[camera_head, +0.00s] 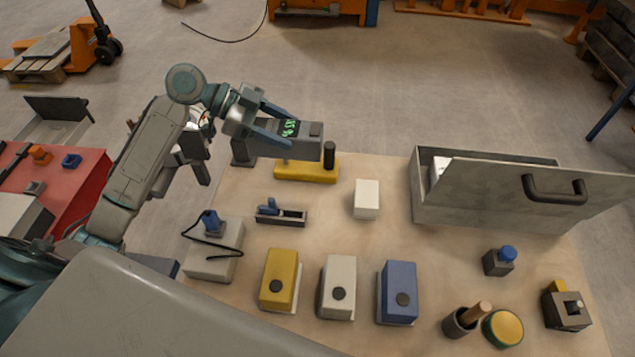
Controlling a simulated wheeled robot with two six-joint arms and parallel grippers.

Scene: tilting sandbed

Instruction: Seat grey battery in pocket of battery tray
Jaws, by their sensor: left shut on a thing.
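My left gripper (283,130) reaches in from the left, with blue fingers either side of a dark grey block with green lit marks (308,146), which looks like the grey battery. It is shut on this block and holds it over the far left of the table. A low yellow base (320,174) lies below the block, with a black post (329,155) beside the block. The block hides part of the base, and I cannot tell whether they touch. I cannot clearly make out a battery tray or its pocket. My right gripper is not in view.
Yellow (280,272), white (338,280) and blue (400,285) boxes stand in front. A white block (367,199) and a blue-handled plane (281,215) lie mid-table. A large grey case (455,212) with a tilted lid fills the right.

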